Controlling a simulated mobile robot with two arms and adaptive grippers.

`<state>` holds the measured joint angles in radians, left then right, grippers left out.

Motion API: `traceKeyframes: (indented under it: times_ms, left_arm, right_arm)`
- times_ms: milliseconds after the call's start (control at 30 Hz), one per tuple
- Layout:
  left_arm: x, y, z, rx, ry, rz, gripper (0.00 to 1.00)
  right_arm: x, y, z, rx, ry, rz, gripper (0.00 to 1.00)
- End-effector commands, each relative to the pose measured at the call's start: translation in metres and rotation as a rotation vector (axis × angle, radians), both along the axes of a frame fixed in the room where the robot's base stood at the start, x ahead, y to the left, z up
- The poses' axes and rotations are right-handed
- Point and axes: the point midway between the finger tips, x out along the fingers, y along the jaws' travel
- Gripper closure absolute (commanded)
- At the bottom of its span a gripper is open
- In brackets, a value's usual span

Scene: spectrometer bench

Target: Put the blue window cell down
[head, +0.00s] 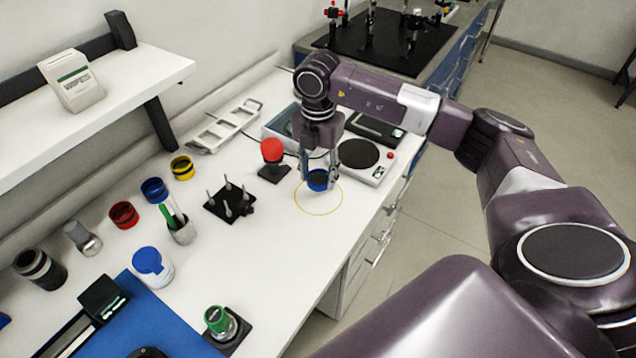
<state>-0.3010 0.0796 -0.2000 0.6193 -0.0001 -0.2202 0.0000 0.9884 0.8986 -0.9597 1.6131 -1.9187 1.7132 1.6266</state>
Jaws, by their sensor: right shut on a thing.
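The blue window cell (317,183) is a short round blue piece with a dark top. My right gripper (318,178) points down and is shut on it, one finger on each side. The cell shows over the far part of a thin yellow circle (319,212) on the white bench; I cannot tell whether it touches the bench top. The fingers hide part of its sides. My left gripper is not in view.
A red-topped stand (272,158) is left of the gripper, and a round-plated device (360,155) is to its right. A black peg plate (230,202), another blue ring (154,190) and a red ring (123,215) stand left. The bench front of the circle is clear.

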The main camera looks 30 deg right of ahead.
Motion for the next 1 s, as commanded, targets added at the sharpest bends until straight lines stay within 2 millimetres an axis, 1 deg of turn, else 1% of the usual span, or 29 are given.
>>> traceKeyframes:
  times_ms: [67,300,367,433,633,767,800,933,1000]
  left_arm:
    - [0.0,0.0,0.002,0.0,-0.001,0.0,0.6]
    - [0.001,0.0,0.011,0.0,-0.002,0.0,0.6]
    - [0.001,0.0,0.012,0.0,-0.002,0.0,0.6]
    - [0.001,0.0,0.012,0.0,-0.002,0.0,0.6]
    - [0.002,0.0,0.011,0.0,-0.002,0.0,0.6]
    - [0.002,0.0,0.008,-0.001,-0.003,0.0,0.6]
    - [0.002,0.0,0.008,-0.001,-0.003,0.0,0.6]
    - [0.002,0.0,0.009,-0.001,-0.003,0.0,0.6]
    - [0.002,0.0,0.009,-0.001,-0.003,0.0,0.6]
  right_arm:
    - [0.0,0.0,-0.005,0.0,0.001,0.0,0.84]
    - [-0.001,0.0,-0.038,0.0,0.004,-0.001,0.84]
    - [0.0,0.0,-0.043,0.001,0.001,0.0,0.84]
    - [0.0,0.0,-0.046,0.001,-0.001,0.0,0.84]
    - [0.0,0.0,-0.046,0.001,-0.001,0.0,0.84]
    - [0.0,0.0,-0.051,0.001,-0.001,0.0,0.84]
    - [0.0,0.0,-0.05,0.001,-0.001,0.0,0.57]
    - [0.0,0.0,-0.049,0.0,0.0,0.0,0.43]
    - [0.0,0.0,-0.049,0.0,0.0,0.0,0.42]
